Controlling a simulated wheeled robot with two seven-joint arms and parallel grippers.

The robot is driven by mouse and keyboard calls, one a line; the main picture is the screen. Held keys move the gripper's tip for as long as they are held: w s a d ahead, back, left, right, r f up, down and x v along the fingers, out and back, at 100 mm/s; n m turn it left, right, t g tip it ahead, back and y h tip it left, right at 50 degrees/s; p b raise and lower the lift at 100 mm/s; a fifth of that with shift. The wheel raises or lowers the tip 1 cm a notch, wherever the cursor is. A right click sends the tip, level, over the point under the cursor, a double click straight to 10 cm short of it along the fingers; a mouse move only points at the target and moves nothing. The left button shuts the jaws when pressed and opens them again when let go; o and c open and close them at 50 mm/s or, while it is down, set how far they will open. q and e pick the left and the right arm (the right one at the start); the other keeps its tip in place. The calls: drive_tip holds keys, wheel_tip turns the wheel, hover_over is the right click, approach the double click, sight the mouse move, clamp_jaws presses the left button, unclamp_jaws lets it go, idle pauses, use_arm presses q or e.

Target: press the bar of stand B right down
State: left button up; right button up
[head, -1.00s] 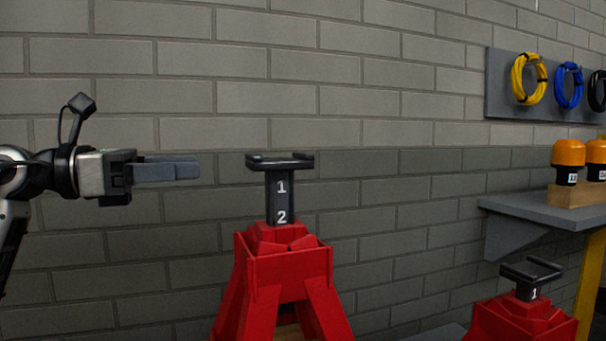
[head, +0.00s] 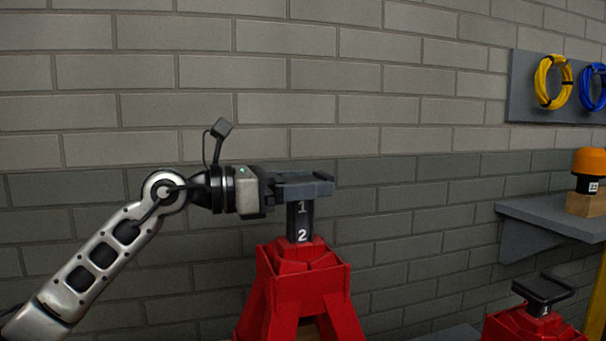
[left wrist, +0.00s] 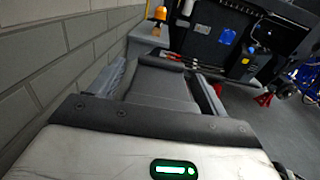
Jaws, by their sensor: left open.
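The nearer red stand (head: 300,290) has a dark upright bar (head: 300,222) marked 1 and 2, standing well out of its red base. No letter shows on either stand, so I cannot tell which is B. My left gripper (head: 308,184) is level at the top of this bar and hides most of its flat head. In the left wrist view, the dark bar head (left wrist: 160,82) lies between the open fingers of my left gripper (left wrist: 163,88). I cannot tell whether they touch it. My right gripper is not in view.
A second red stand (head: 535,327) with a lower dark bar (head: 543,292) is at the lower right. A grey shelf (head: 550,215) holds an orange-topped item (head: 589,163). Yellow and blue coils hang on a panel above. A brick wall runs behind.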

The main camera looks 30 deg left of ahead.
sight(292, 216)
use_arm(q)
drive_tip(key=c, duration=1.4)
wheel_tip(292, 216, down, 5)
drive_tip(key=b, duration=0.5)
drive_tip(key=shift+f, duration=0.1)
drive_tip(key=shift+d, duration=0.1)
drive_tip(key=o, duration=1.4)
